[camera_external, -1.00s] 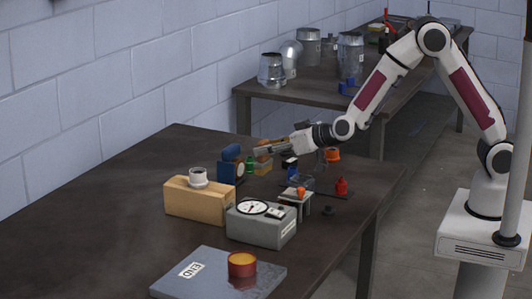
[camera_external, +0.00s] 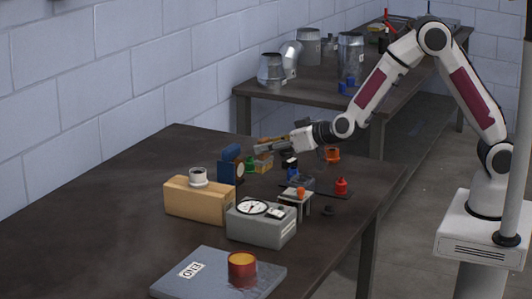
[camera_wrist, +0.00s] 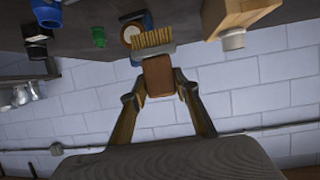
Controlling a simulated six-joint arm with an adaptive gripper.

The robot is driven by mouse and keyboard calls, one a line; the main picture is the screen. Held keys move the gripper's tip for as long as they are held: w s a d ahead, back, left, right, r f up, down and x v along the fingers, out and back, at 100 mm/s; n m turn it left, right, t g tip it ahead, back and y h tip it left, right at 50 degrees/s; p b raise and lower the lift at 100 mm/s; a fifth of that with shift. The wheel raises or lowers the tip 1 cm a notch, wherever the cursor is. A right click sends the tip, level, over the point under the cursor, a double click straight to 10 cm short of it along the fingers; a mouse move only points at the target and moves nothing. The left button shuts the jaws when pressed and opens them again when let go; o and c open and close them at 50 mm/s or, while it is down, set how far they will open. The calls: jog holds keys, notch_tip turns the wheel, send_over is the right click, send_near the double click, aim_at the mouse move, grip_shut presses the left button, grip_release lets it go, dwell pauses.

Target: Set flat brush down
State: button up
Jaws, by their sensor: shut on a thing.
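My gripper (camera_wrist: 160,92) is shut on the flat brush (camera_wrist: 158,77), with a finger on each side of its brown handle. The brush has a grey band and a row of tan bristles, which lie toward the tabletop at the top of the wrist view. In the outside view my gripper (camera_external: 262,145) reaches left above the far part of the front table (camera_external: 130,195). The brush is too small there to make out clearly. I cannot tell from these views whether the bristles touch anything.
A blue dial device (camera_external: 230,165) stands left of my gripper, and a green item (camera_external: 250,164) sits below it. A wooden block (camera_external: 198,200) and a grey gauge box (camera_external: 260,224) stand nearer. A red bottle (camera_external: 341,187) is to the right. The table's left part is clear.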

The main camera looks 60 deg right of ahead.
jog(key=shift+s+d+r, duration=0.35)
jog(key=shift+d+r, duration=0.75)
jog(key=shift+d, duration=7.8)
jog(key=shift+s+d+r, duration=0.3)
jog(key=shift+d+r, duration=0.8)
jog(key=shift+d, duration=7.75)
jog(key=s+a+f+n+y, duration=0.4)
jog(key=s+a+n+y, duration=0.1)
jog(key=a, duration=0.4)
jog(key=shift+s+a+g+y, duration=0.2)
jog(key=shift+s+g+y, duration=0.2)
jog(key=shift+s+y, duration=0.4)
jog(key=shift+f, duration=0.15)
jog(key=shift+f, duration=2.8)
